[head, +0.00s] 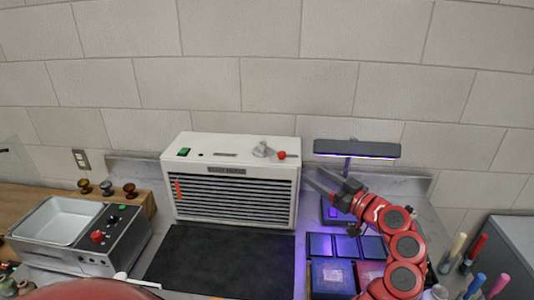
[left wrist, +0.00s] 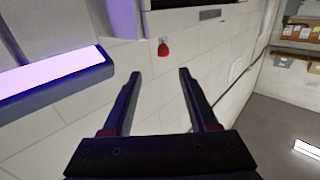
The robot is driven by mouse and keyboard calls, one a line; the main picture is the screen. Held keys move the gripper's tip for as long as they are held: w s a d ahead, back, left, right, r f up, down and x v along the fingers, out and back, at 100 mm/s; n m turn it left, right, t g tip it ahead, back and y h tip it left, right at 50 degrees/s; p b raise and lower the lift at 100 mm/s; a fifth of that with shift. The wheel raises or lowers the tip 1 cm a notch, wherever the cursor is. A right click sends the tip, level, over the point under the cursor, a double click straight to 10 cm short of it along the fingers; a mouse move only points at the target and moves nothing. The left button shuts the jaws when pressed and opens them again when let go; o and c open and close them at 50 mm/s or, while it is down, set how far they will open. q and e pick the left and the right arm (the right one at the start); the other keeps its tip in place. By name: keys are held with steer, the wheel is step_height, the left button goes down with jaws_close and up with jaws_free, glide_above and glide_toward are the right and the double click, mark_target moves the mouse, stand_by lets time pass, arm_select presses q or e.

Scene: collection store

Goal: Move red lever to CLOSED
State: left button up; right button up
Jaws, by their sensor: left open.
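A white louvred cabinet (head: 236,150) stands at the back of the counter. On its top right, a red knob (head: 281,155) sits beside a grey rounded hub (head: 262,150), and they look like one lever. An orange-red upright strip (head: 178,190) is at the left of the front louvres. Any OPEN or CLOSED marking is too small to read. My left gripper (head: 314,175) is open and empty, just right of the cabinet and apart from the knob. In the left wrist view its open jaws (left wrist: 160,85) point toward a pale wall with a small red object (left wrist: 163,48), which I cannot identify surely.
A lamp with a glowing violet underside (head: 357,149) stands behind my arm. Blue-lit square trays (head: 331,277) lie below it. A dark mat (head: 220,262) lies clear before the cabinet. A metal box with a basin (head: 55,222) is at left, and several coloured handles stand at right.

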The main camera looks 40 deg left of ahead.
mark_target(279, 153)
arm_select(q)
steer(key=shift+g, duration=0.3)
steer(key=p+x, duration=0.2)
steer(key=x, duration=0.3)
steer(key=p+x, duration=0.2)
steer(key=x, duration=0.3)
steer(key=p+x, duration=0.2)
steer(key=x, duration=0.4)
steer(key=shift+s+a+r+p, duration=0.1)
steer(key=shift+s+r+p, duration=0.05)
steer(key=shift+r+p, duration=0.25)
steer(key=shift+a+f, duration=0.15)
steer(key=shift+a, duration=0.25)
jaws_close()
